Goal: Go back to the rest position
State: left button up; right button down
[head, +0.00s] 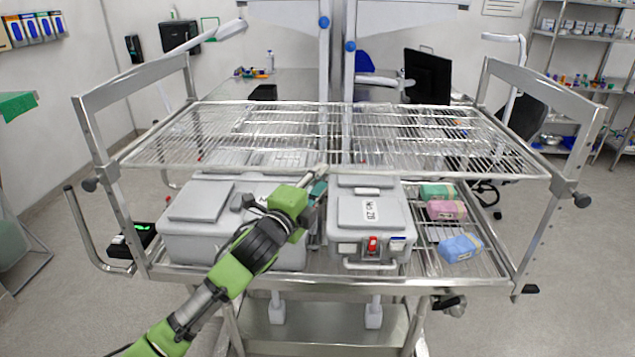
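My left arm comes in from the lower left, and its gripper (317,181) is at the middle of the cart, just under the front edge of the upper wire shelf (230,163). The gripper is in front of the gap between two grey boxes, the wide left box (185,235) and the right box (372,212), which bears a label. A small teal patch shows at the fingertips; I cannot tell whether it is a held thing. The fingers are too small and overlapped to show if they are open. My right gripper is not in view.
Green (436,191), pink (446,210) and blue (460,248) packs lie on the lower shelf at the right. The cart's steel side frames (95,135) stand at both sides. A bench with a monitor (427,77) is behind. Open floor (575,235) lies to the right.

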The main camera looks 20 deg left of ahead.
pick_arm(q)
jog(key=shift+s, duration=0.4)
jog(key=shift+f, duration=0.1)
